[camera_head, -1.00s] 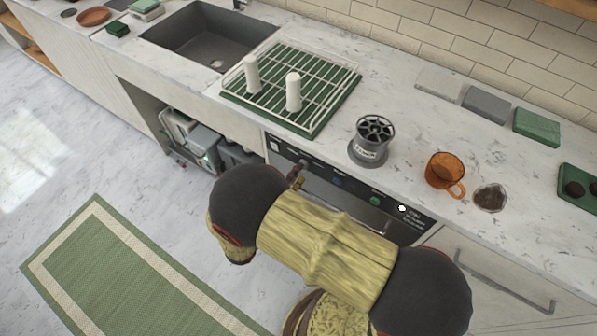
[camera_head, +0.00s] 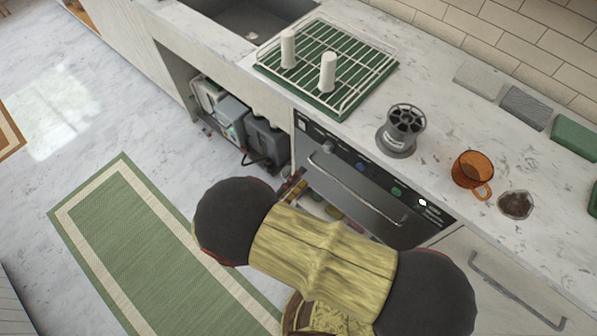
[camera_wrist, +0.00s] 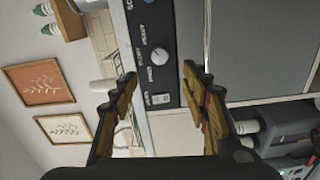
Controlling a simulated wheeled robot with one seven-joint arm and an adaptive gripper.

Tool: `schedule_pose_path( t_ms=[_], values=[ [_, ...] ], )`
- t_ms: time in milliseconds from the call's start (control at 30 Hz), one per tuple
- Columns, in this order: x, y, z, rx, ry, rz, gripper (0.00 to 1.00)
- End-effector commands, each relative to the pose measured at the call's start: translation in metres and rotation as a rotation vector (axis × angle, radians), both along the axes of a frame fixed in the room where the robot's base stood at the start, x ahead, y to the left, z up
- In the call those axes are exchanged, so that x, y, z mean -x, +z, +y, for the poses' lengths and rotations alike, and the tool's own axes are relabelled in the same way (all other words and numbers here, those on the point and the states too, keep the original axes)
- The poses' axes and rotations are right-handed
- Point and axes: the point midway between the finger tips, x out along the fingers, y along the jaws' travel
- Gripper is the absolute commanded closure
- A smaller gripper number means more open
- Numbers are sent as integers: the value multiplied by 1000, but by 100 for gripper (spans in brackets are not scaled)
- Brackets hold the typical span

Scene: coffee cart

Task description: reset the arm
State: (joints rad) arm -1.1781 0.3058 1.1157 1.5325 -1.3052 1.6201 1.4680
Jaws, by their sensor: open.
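My gripper shows in the wrist view (camera_wrist: 160,100), with its two fingers wide apart and nothing between them. It faces the front of the counter, where a dark control panel (camera_wrist: 155,55) with a knob shows beyond the fingers. In the head view my arm (camera_head: 325,255) crosses the lower middle, in front of the counter and above the floor. The gripper's fingertips are not clear in the head view.
On the counter stand a white wire rack on a green tray (camera_head: 335,107) with two white cylinders, a grey grinder-like canister (camera_head: 397,140), an orange glass mug (camera_head: 472,170) and a brown heap (camera_head: 515,204). A dishwasher-like front (camera_head: 355,185) lies below. A green rug (camera_head: 150,235) covers open floor.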

Motion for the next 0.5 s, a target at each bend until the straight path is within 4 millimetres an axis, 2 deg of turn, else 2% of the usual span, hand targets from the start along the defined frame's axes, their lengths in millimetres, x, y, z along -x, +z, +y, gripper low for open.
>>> schedule_pose_path(
  t_ms=[333,433,500],
  values=[
    [0,0,0,16,0,12,54],
    [0,-5,0,68,2,74,54],
    [4,-14,-5,118,-15,161,54]
  ],
)
